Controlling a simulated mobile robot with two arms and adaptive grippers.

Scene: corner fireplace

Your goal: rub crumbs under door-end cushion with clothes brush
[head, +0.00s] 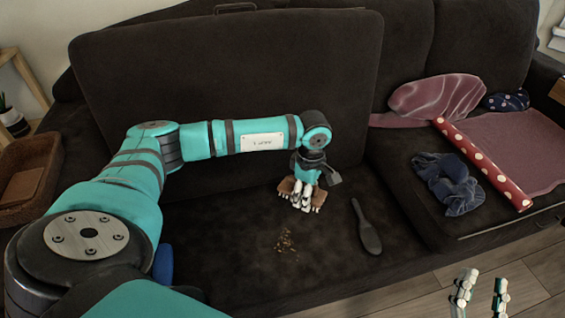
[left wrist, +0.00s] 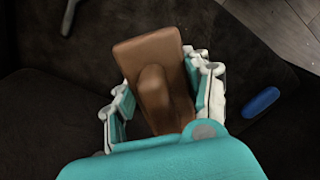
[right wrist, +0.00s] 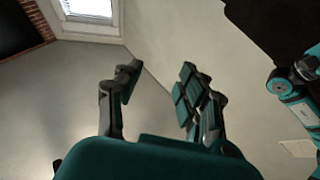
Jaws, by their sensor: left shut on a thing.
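My left gripper (head: 301,203) is shut on a brown wooden brush with a raised grip (left wrist: 155,92), low over the dark sofa seat. Whether the brush touches the seat cannot be told. A small patch of tan crumbs (head: 286,242) lies on the bare seat, in front of and slightly left of the brush. A big dark cushion (head: 225,85) stands upright against the sofa back, behind my left arm. A black paddle-shaped brush (head: 367,230) lies on the seat, right of the crumbs. My right gripper (head: 482,292) is open and empty, low over the floor; its parted fingers show in the right wrist view (right wrist: 155,92).
On the right seat lie a red polka-dot roll (head: 484,163), a crumpled blue cloth (head: 448,183), a pink throw (head: 520,145) and a navy dotted pillow (head: 506,101). A wicker basket (head: 28,180) stands at left. A blue object (head: 162,264) is partly hidden by my left arm.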

